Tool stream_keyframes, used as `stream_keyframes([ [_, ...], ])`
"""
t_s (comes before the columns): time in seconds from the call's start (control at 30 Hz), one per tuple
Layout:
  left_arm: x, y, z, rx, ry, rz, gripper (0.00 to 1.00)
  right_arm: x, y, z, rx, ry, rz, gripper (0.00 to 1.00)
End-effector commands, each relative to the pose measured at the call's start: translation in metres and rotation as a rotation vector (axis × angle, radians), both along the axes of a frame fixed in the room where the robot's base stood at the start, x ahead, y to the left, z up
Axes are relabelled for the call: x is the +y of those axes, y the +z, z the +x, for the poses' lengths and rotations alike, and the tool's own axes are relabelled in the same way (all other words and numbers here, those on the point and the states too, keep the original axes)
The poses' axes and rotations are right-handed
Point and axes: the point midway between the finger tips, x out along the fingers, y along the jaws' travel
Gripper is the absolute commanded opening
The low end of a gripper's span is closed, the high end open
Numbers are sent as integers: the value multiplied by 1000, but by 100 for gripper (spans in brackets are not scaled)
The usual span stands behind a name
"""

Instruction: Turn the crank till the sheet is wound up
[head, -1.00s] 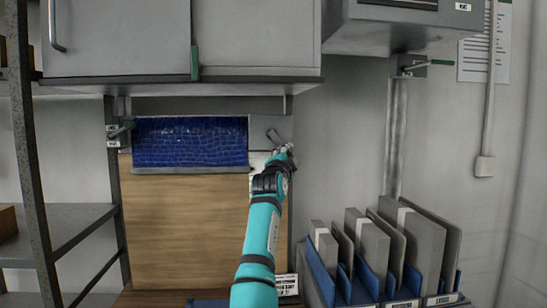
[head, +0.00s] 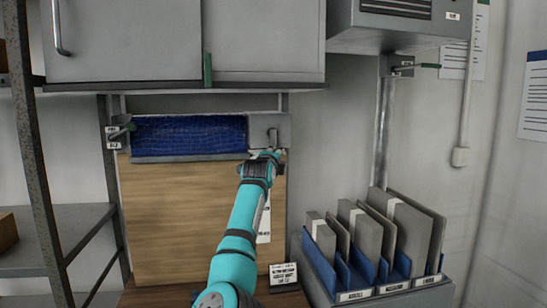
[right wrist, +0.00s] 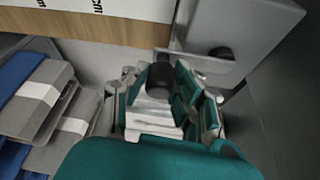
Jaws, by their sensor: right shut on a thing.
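A blue textured sheet (head: 190,133) hangs below the grey wall cabinet, with a pale bar (head: 190,158) along its lower edge. The crank (head: 272,135) is on the grey plate at the sheet's right end. My right gripper (head: 268,156) is at the crank, its fingers partly hidden in the head view. In the right wrist view, my right gripper (right wrist: 165,100) is shut around the crank's dark handle (right wrist: 160,76). The grey crank arm (right wrist: 200,67) runs right from the handle towards a dark round hub (right wrist: 222,53). My left gripper is not in view.
A wooden panel (head: 180,220) lies below the sheet. Blue racks with grey folders (head: 385,240) stand at the lower right. A metal shelf (head: 60,225) is at the left. A grey box (head: 395,25) overhangs at the upper right.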

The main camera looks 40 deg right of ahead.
Motion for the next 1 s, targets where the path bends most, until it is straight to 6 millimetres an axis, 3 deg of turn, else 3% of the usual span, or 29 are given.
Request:
stream_keyframes([
  [0.47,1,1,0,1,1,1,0,1,1,0,-12,3,12,0],
  [0.5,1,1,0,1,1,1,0,1,1,0,-12,3,12,30],
  [0.63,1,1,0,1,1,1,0,0,1,0,-10,3,12,47],
  [1.0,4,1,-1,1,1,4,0,4,0,-2,-8,2,11,49],
])
